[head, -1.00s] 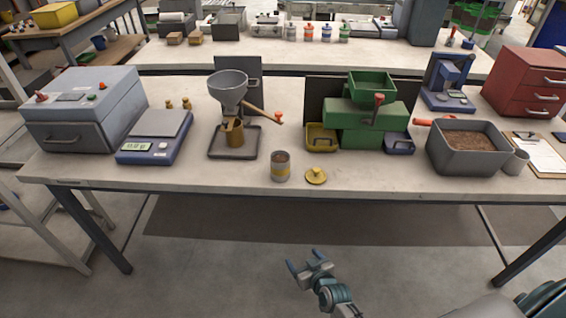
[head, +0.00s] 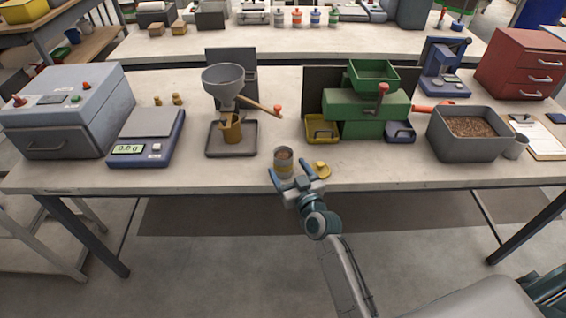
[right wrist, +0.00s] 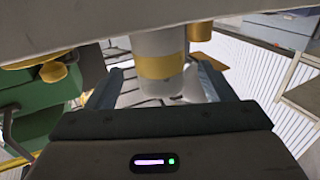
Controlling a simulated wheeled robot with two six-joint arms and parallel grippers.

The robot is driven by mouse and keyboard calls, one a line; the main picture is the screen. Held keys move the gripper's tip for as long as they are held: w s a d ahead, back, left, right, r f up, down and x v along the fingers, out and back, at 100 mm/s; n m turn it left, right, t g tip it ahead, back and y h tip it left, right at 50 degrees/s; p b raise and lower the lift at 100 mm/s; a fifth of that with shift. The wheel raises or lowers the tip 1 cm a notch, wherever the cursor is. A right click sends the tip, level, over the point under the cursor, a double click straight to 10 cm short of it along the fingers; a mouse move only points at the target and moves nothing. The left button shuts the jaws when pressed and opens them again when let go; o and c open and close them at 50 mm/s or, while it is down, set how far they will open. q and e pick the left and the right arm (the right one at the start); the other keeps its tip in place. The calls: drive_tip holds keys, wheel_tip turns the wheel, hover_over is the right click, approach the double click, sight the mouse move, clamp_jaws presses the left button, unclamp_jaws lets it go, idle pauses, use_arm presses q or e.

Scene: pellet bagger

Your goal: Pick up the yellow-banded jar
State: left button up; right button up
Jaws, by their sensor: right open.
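The yellow-banded jar (head: 283,157) is a small grey jar standing upright at the front edge of the bench, with brown contents showing at its open top. Its yellow band (right wrist: 160,67) shows clearly in the right wrist view. My right gripper (head: 289,173) is open at the jar's near side, one finger on each side of its lower part. In the right wrist view, the open fingers of the gripper (right wrist: 158,73) flank the jar with gaps, so it is not gripped. My left gripper is not in view.
A yellow lid (head: 321,169) lies just right of the jar, close to my right finger. Behind stand a funnel stand (head: 231,152), a green machine (head: 367,117) and a yellow tray (head: 321,129). A grey pellet bin (head: 468,148) is at right, a blue scale (head: 147,150) at left.

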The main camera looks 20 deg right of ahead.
sight(287, 167)
drive_tip(key=w, duration=0.4)
drive_tip(key=shift+w+a+f+p, duration=0.15)
drive_tip(key=shift+w+a+p, duration=0.15)
drive_tip(key=shift+p, duration=0.1)
drive_tip(key=shift+s, duration=0.1)
drive_tip(key=shift+c, duration=0.3)
drive_tip(key=c, duration=1.1)
drive_tip(key=shift+c, duration=0.5)
